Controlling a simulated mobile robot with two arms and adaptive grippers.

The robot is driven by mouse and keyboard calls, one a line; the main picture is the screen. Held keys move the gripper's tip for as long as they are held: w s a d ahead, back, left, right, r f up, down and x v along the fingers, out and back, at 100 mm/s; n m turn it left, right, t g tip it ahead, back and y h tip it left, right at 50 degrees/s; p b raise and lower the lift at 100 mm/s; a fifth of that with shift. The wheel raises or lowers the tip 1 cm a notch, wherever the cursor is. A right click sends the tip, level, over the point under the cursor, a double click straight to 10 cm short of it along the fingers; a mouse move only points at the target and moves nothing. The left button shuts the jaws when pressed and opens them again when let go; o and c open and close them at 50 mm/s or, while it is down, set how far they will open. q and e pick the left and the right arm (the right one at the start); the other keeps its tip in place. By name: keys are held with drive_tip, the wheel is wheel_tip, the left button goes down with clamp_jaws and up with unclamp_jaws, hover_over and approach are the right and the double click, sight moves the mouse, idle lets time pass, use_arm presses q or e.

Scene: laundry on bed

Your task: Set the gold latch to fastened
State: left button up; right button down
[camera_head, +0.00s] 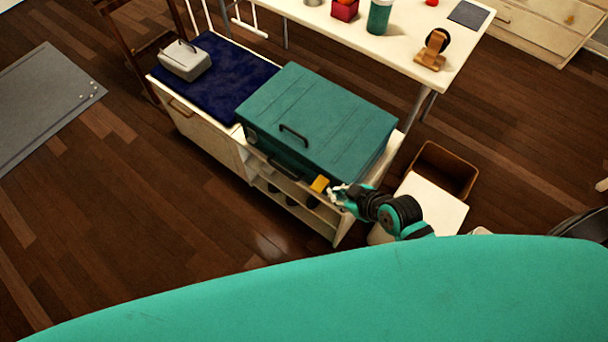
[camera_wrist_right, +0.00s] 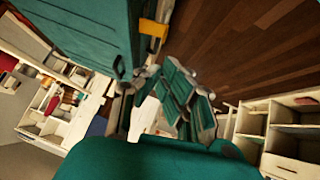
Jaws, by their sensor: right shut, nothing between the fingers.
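The gold latch (camera_head: 320,184) is a small yellow-gold plate at the front right edge of a teal chest (camera_head: 318,112) with a dark handle. The chest's lid is down. In the right wrist view the latch (camera_wrist_right: 153,28) sticks out from the chest's edge (camera_wrist_right: 85,30), near the top of the picture. My right gripper (camera_head: 335,194) is just right of the latch, close to the chest's front corner. It is shut and empty; I cannot tell whether it touches the latch. In the wrist view the right gripper (camera_wrist_right: 170,85) is below the latch. My left gripper is not in view.
The chest stands on a low shelf bench (camera_head: 248,165) with a navy cushion (camera_head: 215,75) and a grey box (camera_head: 185,60). A white table (camera_head: 400,45) stands behind. A brown bin (camera_head: 443,170) and a white surface (camera_head: 432,208) are to the right. Floor at left front is clear.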

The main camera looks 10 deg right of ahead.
drive_tip(key=r, duration=0.2)
drive_tip(key=a+r, duration=0.1)
drive_tip(key=shift+w+n+y, duration=0.3)
drive_tip(key=shift+w, duration=0.05)
hover_over(315, 190)
wheel_tip(315, 190, down, 10)
drive_tip(key=shift+s+f+b, duration=0.1)
drive_tip(key=shift+f+b, duration=0.2)
drive_tip(key=shift+f, duration=0.2)
